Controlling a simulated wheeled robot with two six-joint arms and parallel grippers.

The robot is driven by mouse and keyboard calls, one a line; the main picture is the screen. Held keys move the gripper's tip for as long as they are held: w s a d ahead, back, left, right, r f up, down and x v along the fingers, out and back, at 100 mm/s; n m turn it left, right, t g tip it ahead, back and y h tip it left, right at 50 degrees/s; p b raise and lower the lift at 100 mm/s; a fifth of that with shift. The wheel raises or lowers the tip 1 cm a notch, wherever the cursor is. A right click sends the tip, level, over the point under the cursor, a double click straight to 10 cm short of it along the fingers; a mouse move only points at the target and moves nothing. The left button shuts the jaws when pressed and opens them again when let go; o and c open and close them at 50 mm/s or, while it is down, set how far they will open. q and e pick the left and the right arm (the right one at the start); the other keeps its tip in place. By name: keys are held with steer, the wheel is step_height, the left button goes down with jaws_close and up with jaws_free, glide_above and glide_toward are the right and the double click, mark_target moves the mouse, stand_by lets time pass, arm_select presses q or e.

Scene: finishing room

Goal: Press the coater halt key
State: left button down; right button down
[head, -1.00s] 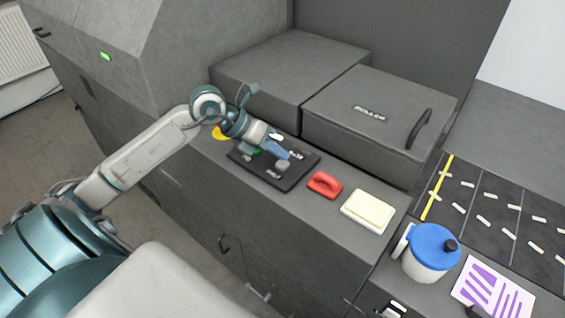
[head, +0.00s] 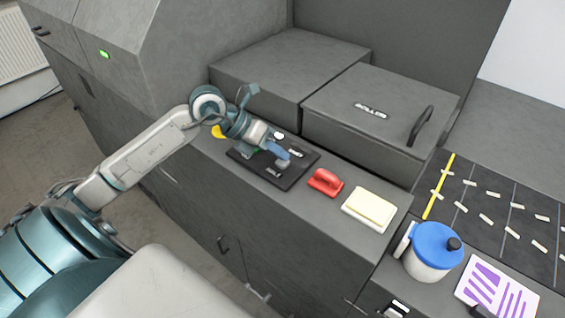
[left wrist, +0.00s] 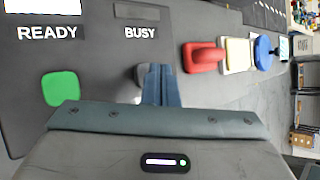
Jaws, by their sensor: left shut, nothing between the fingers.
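A black control panel (head: 300,171) lies flat on the grey machine top. In the left wrist view it carries a READY label under a lit white lamp (left wrist: 42,6), a BUSY label under a dark lamp (left wrist: 137,11), and a green key (left wrist: 61,88). A grey key (head: 281,164) sits near the panel's front edge, with a white label too small to read surely. My left gripper (head: 285,155) is shut and empty, its blue fingertips at the grey key and partly covering it. Whether they touch it I cannot tell. My right gripper is not in view.
A red handled block (head: 325,182) and a cream pad in a white holder (head: 369,209) stand right of the panel. Further right are a blue-lidded white pot (head: 432,252) and a purple-printed card (head: 496,290). A grey cover marked ROLLER (head: 375,125) rises behind.

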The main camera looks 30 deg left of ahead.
mark_target(277, 162)
arm_select(q)
steer(key=shift+f+b, duration=0.4)
steer(key=shift+b, duration=0.1)
stand_by(0.7)
steer(key=shift+r, duration=0.15)
steer(key=shift+r+p, duration=0.35)
steer(key=shift+r, duration=0.4)
steer(key=shift+r+p, duration=1.3)
steer(key=shift+r, duration=1.2)
